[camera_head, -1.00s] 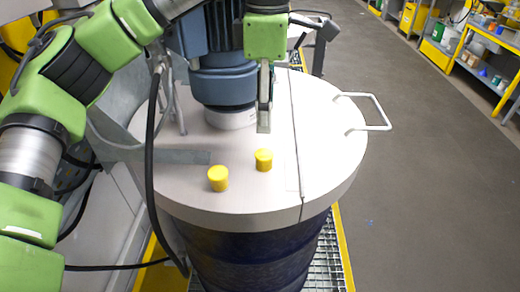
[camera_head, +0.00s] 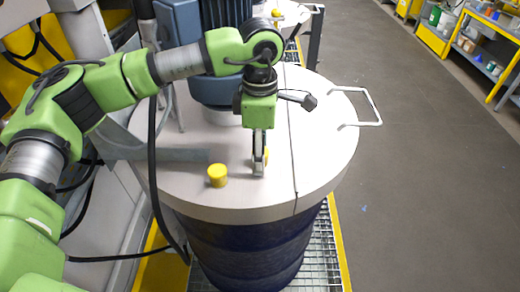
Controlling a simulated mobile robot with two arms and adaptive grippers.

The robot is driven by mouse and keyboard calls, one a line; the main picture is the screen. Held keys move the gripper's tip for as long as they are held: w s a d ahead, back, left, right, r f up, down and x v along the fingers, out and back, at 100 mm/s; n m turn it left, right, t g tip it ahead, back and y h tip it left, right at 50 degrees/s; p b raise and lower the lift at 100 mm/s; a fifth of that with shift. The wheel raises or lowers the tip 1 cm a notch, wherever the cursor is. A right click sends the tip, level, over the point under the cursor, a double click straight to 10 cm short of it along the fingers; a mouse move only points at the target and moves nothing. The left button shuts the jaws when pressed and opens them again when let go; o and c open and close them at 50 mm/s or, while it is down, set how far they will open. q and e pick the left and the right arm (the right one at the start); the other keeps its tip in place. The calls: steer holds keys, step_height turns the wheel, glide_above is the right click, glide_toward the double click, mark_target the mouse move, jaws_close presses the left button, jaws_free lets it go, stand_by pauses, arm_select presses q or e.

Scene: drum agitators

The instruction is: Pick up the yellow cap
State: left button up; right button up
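One yellow cap (camera_head: 217,175) stands upright on the light grey drum lid (camera_head: 230,203), left of my gripper. A second yellow cap (camera_head: 266,156) is mostly hidden behind my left gripper's fingers; only a thin yellow strip shows beside them. My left gripper (camera_head: 259,165) points straight down at this second cap, with its fingertips low, close to the lid. The fingers are seen nearly edge-on, so I cannot tell whether they are open around the cap or shut on it. My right gripper is not in view.
A blue-grey motor (camera_head: 213,89) stands on the lid behind my gripper. A white handle (camera_head: 372,105) sticks out at the lid's right edge. A black cable (camera_head: 152,170) hangs at the left. Grey floor (camera_head: 430,200) lies clear at the right.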

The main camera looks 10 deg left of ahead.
arm_select(q)
steer(key=c, duration=0.9)
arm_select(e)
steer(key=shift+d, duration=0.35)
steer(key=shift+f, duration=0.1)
arm_select(q)
steer(key=shift+r+b, duration=0.6)
steer(key=shift+b, duration=0.2)
steer(key=shift+r+b, duration=0.6)
steer(key=shift+b, duration=0.05)
steer(key=s+d+r+b, duration=0.5)
steer(key=s+r, duration=0.5)
steer(key=s, duration=0.3)
steer(key=shift+r+b, duration=0.3)
steer(key=shift+r, duration=0.05)
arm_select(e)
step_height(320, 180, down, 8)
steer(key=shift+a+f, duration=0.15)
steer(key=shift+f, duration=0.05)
